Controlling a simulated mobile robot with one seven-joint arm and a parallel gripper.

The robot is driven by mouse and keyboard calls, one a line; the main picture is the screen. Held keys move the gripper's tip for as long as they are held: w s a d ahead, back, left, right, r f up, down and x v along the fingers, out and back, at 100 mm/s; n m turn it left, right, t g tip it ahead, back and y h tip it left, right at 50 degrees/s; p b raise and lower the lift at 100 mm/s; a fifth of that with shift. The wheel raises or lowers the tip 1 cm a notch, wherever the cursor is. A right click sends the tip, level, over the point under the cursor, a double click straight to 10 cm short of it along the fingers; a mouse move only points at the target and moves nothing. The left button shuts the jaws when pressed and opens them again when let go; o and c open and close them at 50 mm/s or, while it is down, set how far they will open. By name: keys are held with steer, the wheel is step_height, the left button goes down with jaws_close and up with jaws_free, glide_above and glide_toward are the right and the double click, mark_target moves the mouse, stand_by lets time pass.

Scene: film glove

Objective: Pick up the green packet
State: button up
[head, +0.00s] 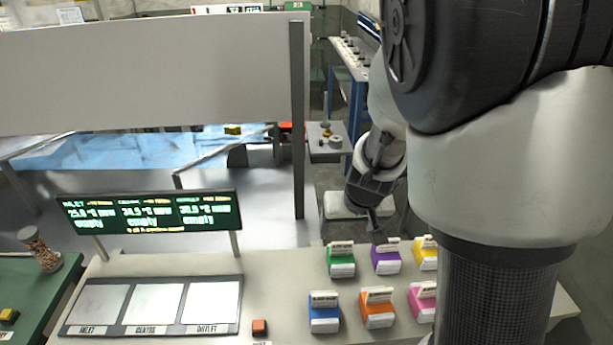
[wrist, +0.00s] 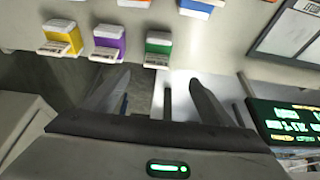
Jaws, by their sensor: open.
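The green packet (head: 341,262) stands upright at the left end of the back row on the pale counter. It has a white lower front and a white label on top. In the wrist view the green packet (wrist: 158,43) lies just beyond the gap between my fingertips, not between them. My gripper (wrist: 158,78) is open and empty. In the head view my gripper (head: 377,228) is beyond the counter's far edge, close to the purple packet (head: 386,258); its fingers show only in part.
Beside it are yellow (head: 428,248), blue (head: 324,312), orange (head: 377,307) and pink (head: 423,300) packets. A lit display (head: 150,213) stands on posts at left, with a three-panel tray (head: 168,330) before it. A small orange block (head: 260,327) lies between tray and packets.

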mark_target(341, 248)
steer(key=b+x, duration=0.1)
steer(key=x, duration=0.3)
steer(key=b+x, duration=0.2)
steer(key=x, duration=0.2)
steer(key=b+x, duration=0.2)
steer(key=x, duration=0.2)
steer(key=shift+w+d+f, duration=0.15)
steer(key=shift+d+f, duration=0.1)
steer(key=shift+w+b+x, duration=0.2)
steer(key=shift+b+x, duration=0.25)
steer(key=shift+x, duration=0.9)
steer(key=shift+w+b+x, duration=0.15)
steer(key=shift+b+x, duration=0.25)
steer(key=shift+x, duration=0.9)
steer(key=shift+d+r, duration=0.1)
steer(key=shift+d, duration=0.1)
steer(key=c, duration=1.2)
steer(key=shift+r, duration=0.1)
